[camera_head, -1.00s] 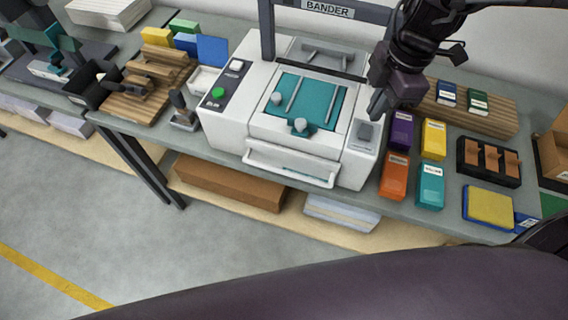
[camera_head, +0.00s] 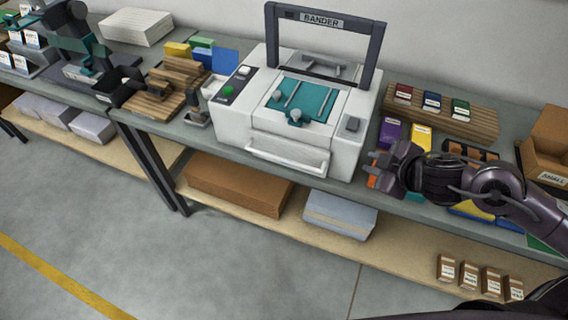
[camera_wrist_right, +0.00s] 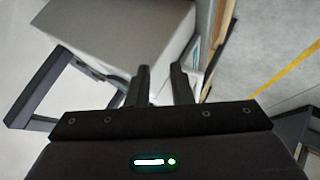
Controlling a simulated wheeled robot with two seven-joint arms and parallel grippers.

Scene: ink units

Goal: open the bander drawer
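The bander (camera_head: 345,163) is a white machine with a dark arch labelled BANDER (camera_head: 322,20) and a teal top plate (camera_head: 303,97). Its drawer front (camera_head: 270,141) has a white bar handle (camera_head: 288,158) and looks closed. My right gripper (camera_head: 378,170) is just right of the bander's front right corner, over the coloured boxes and apart from the handle. In the right wrist view, its two dark fingers (camera_wrist_right: 161,82) stand apart with nothing seen between them, and the bander's grey side (camera_wrist_right: 125,35) lies beyond. My left gripper is not in view.
Purple (camera_head: 391,133) and yellow (camera_head: 421,138) boxes stand right of the bander, partly hidden by my right arm. A wooden rack (camera_head: 440,115) is behind them. A lower shelf holds a brown box (camera_head: 235,185) and paper stacks (camera_head: 340,213). The floor in front is clear.

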